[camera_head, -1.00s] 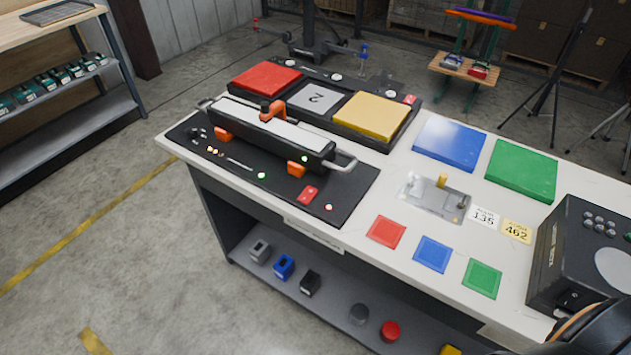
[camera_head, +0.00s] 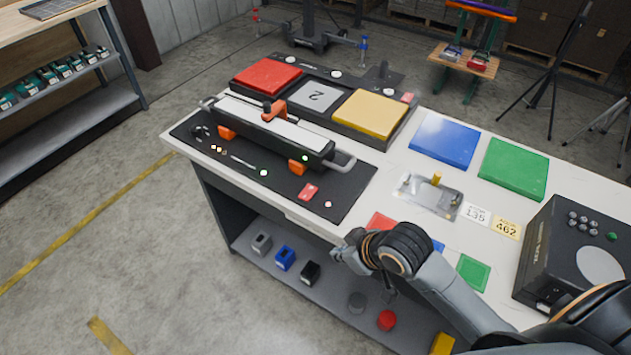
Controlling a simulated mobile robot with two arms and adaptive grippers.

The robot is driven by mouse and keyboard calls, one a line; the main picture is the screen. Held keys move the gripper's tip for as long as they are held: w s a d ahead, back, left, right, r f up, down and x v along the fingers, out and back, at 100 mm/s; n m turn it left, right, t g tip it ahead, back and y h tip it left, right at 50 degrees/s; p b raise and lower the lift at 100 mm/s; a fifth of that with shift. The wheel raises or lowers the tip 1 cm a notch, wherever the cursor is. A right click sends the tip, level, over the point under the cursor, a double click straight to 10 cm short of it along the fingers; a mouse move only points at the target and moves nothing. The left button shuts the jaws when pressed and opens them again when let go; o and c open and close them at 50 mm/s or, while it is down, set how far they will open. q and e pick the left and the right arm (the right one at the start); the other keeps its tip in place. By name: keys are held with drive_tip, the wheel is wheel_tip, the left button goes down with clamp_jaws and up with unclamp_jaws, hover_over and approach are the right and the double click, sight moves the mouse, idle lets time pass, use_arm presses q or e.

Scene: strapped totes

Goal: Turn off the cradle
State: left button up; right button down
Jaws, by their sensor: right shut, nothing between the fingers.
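The cradle (camera_head: 262,139) is a long black bar with a pale top, orange clamps and a metal handle at each end. It lies on a black panel (camera_head: 338,203) at the table's left end. A green light (camera_head: 305,157) glows on the bar, and another green light (camera_head: 264,173) glows on the panel. A red switch (camera_head: 309,191) and a small pale button (camera_head: 328,204) sit near the panel's right front corner. My right gripper (camera_head: 343,256) is shut and empty near the table's front edge, apart from the panel. My left gripper is out of view.
A tray with red, grey and yellow pads (camera_head: 370,114) stands behind the cradle. Blue (camera_head: 444,140) and green (camera_head: 513,168) pads and a metal plate (camera_head: 430,196) lie to the right. A black box (camera_head: 570,250) stands at the right end. Small blocks sit on the lower shelf (camera_head: 330,298).

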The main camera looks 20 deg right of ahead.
drive_tip(key=w+r, duration=0.2)
drive_tip(key=w+r+n, duration=0.1)
drive_tip(key=w+r, duration=0.1)
drive_tip(key=w+d+r+n+t+y, duration=0.1)
drive_tip(key=w+r, duration=0.1)
drive_tip(key=w, duration=0.1)
drive_tip(key=shift+w+d+r, duration=0.1)
drive_tip(key=shift+r, duration=0.15)
drive_tip(key=w+d+r, duration=0.2)
drive_tip(key=w+r, duration=0.2)
drive_tip(key=r, duration=0.3)
drive_tip(key=shift+w+d+n+t+y, duration=0.2)
drive_tip(key=shift+d+n+t+y, duration=0.1)
drive_tip(key=shift+n+y, duration=0.1)
drive_tip(key=p, duration=0.2)
hover_over(307, 186)
drive_tip(key=s, duration=0.3)
drive_tip(key=f, duration=0.7)
drive_tip(key=shift+w+d, duration=0.15)
drive_tip(key=shift+d, duration=0.2)
drive_tip(key=f, duration=0.2)
drive_tip(key=shift+d+f, duration=0.3)
drive_tip(key=shift+f, duration=0.65)
drive_tip(key=shift+d, duration=0.1)
